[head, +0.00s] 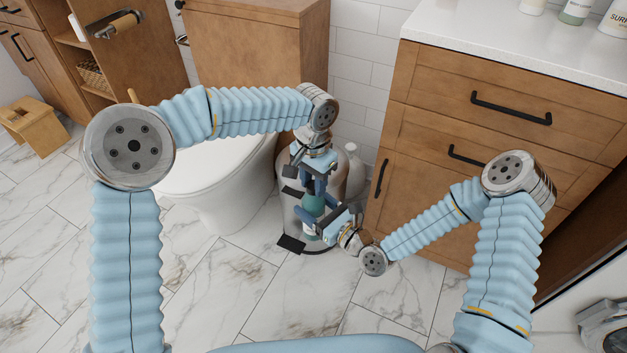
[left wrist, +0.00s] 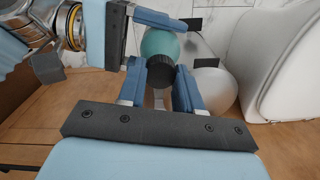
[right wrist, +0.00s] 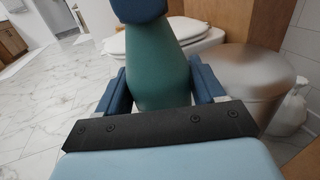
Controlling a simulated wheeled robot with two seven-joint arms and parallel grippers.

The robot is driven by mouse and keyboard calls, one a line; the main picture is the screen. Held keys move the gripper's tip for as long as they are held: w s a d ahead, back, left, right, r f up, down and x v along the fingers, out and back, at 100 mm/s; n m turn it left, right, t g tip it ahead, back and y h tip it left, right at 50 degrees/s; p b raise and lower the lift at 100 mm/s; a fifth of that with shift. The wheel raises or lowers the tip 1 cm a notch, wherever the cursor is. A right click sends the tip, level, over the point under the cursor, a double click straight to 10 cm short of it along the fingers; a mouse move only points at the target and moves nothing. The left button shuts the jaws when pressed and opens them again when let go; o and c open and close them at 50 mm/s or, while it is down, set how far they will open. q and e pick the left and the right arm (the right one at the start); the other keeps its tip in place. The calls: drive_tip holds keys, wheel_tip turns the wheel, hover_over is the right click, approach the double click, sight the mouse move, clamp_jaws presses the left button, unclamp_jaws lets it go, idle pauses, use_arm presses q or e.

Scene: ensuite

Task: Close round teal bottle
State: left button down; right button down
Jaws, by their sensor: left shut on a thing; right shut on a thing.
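The round teal bottle (head: 313,204) is held between my two grippers, in front of the toilet and bin. It also shows in the left wrist view (left wrist: 160,43) and fills the middle of the right wrist view (right wrist: 158,72). My right gripper (head: 322,212) is shut on the bottle's body, a finger on each side. My left gripper (left wrist: 162,70) is shut on the black cap (left wrist: 160,74) at the bottle's neck. The cap appears in line with the bottle and against it; whether it is fully tightened cannot be told. The left fingers hide the cap in the right wrist view.
A white toilet (head: 225,190) stands left of the grippers. A round bin (right wrist: 245,78) is close behind them. A wooden drawer cabinet (head: 500,95) with a white counter holding several bottles is at the right. The marble floor (head: 225,285) in front is clear.

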use_arm(q)
drive_tip(key=m, duration=1.1)
drive_tip(key=c, duration=0.7)
unclamp_jaws()
wheel_tip(320, 180, up, 12)
